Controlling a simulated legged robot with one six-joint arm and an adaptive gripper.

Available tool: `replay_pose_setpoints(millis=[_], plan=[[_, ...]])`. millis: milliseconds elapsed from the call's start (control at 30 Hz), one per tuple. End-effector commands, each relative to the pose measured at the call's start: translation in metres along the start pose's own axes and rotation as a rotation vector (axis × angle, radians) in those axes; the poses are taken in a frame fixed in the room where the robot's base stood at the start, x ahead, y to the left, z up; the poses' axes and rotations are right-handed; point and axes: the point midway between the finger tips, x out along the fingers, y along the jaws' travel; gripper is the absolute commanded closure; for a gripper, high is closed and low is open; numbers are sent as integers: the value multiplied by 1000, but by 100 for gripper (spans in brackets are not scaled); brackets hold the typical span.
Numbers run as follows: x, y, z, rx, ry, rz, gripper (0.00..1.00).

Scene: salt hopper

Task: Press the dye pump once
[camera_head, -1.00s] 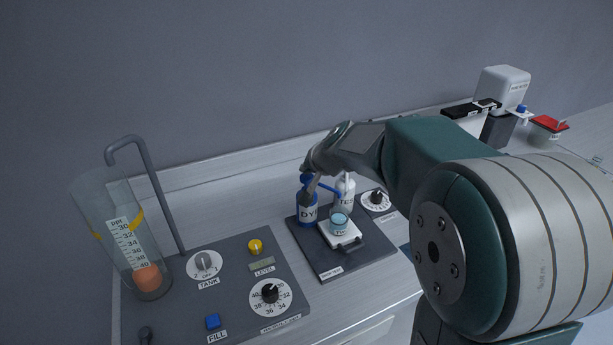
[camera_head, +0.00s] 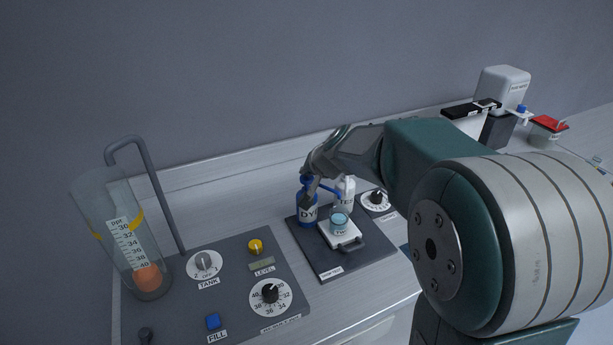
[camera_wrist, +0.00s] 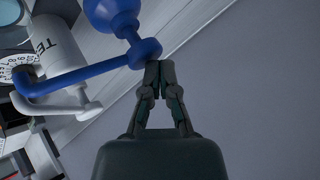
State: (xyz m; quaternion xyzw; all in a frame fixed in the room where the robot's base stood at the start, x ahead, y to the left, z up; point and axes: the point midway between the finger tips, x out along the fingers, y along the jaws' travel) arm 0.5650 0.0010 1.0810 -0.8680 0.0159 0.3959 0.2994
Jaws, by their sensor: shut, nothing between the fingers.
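The blue dye pump bottle (camera_head: 308,212), marked DY in what shows of its label, stands at the back left of a dark mat. Its blue pump head and spout also show in the wrist view (camera_wrist: 75,77). My gripper (camera_head: 308,192) is shut and empty. In the wrist view its fingertips (camera_wrist: 160,66) are right at the round end of the blue pump head; I cannot tell whether they touch it. In the head view my fingers overlap the pump's top and hide part of it. A white TEST bottle (camera_head: 346,190) stands to its right.
A small cup of blue liquid (camera_head: 339,223) sits on a white stand in front of the bottles, under the spouts. A dial (camera_head: 376,198) is to the right. A control panel (camera_head: 235,290) and clear cylinder (camera_head: 126,240) fill the left.

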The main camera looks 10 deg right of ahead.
Motion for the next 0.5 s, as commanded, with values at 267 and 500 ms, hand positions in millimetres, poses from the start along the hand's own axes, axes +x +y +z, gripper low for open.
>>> replay_pose_setpoints(millis=[267, 500], plan=[[2, 2, 2, 1, -2, 1, 100], [4, 3, 4, 1, -2, 1, 100]])
